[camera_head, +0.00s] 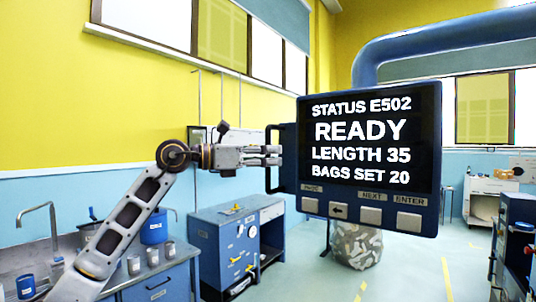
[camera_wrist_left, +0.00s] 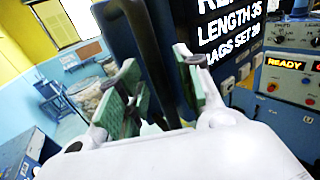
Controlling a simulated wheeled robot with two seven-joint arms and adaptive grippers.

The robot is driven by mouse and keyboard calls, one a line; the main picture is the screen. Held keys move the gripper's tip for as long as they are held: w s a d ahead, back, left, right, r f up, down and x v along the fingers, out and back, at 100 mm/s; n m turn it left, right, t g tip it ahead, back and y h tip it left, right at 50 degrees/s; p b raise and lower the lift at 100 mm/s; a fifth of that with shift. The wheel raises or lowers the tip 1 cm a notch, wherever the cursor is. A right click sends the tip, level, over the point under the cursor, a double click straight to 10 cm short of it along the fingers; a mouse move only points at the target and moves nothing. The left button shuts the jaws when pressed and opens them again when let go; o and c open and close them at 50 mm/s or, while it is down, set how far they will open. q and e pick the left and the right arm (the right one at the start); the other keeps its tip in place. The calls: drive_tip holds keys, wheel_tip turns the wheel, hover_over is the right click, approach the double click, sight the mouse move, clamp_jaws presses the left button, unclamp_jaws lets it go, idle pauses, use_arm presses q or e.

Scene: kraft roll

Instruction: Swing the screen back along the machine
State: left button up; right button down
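The screen (camera_head: 370,150) is a dark blue panel on the right of the head view, reading READY, with a row of buttons below. It hangs from a thick blue pipe arm (camera_head: 430,45). A dark upright handle (camera_head: 268,182) sticks out from its left side. My left gripper (camera_head: 270,155) is at the handle's middle, its fingers on either side of the bar. The screen (camera_wrist_left: 225,40) is just beyond. My right gripper is not in view.
A counter with a sink and blue pots (camera_head: 154,228) stands at the left. A blue cabinet (camera_head: 225,245) is below my left gripper. A bin (camera_head: 356,246) stands behind the screen. The machine's control panel (camera_wrist_left: 290,80) shows at right in the left wrist view.

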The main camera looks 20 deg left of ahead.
use_arm(q)
drive_tip(key=shift+c, duration=0.3)
clamp_jaws()
idle(0.4)
